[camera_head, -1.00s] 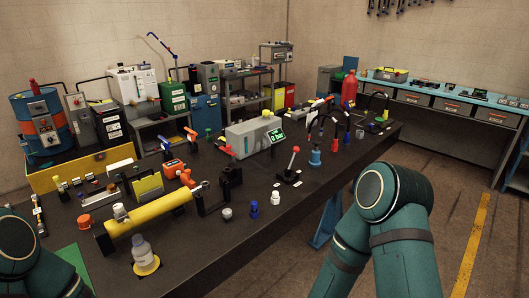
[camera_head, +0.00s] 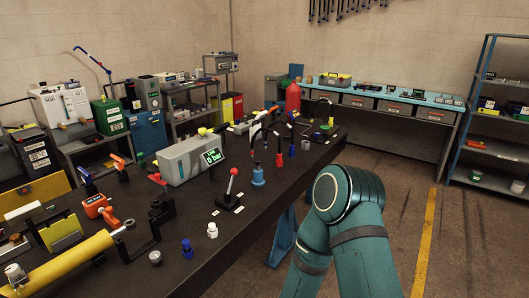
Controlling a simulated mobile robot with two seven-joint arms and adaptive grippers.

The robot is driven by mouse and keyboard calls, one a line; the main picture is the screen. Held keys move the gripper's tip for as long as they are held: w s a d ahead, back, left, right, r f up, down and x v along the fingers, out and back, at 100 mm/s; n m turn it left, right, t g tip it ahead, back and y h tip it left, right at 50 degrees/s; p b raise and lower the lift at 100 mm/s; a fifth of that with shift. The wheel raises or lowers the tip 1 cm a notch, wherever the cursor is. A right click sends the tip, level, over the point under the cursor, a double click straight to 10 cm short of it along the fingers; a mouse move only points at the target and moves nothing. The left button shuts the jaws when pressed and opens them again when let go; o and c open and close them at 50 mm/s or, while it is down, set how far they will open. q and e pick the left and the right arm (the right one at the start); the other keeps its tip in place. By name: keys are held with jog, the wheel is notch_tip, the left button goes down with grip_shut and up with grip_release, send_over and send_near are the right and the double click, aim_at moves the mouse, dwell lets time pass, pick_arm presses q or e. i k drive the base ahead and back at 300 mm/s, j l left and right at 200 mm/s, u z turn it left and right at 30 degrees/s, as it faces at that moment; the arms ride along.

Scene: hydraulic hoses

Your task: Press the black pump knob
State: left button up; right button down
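A grey pump-like unit (camera_head: 190,158) with a green-lit display (camera_head: 213,156) reading "0 bar" stands on the black workbench, left of the picture's middle. A lever (camera_head: 231,185) with a red ball top stands on a small black base in front of it. I cannot make out a black knob for certain at this size. My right arm shows as green links at the lower right, but its gripper is outside the view. My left arm and gripper are out of view.
The black workbench (camera_head: 235,232) carries a yellow cylinder (camera_head: 68,264), small bottles, a blue fitting (camera_head: 258,176), arched hoses and a red bottle (camera_head: 293,101). A blue-topped bench (camera_head: 390,95) lines the back wall. A shelf (camera_head: 497,131) stands at right. Floor by the yellow line is open.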

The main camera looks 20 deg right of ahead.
aim_at(258, 160)
jog(key=i+l, duration=0.35)
jog(key=l, duration=0.25)
jog(key=i+l+z, duration=0.1)
jog(key=i+l, duration=0.3)
jog(key=l, duration=0.2)
jog(key=i+l, duration=0.4)
jog(key=l, duration=0.15)
jog(key=z, duration=0.05)
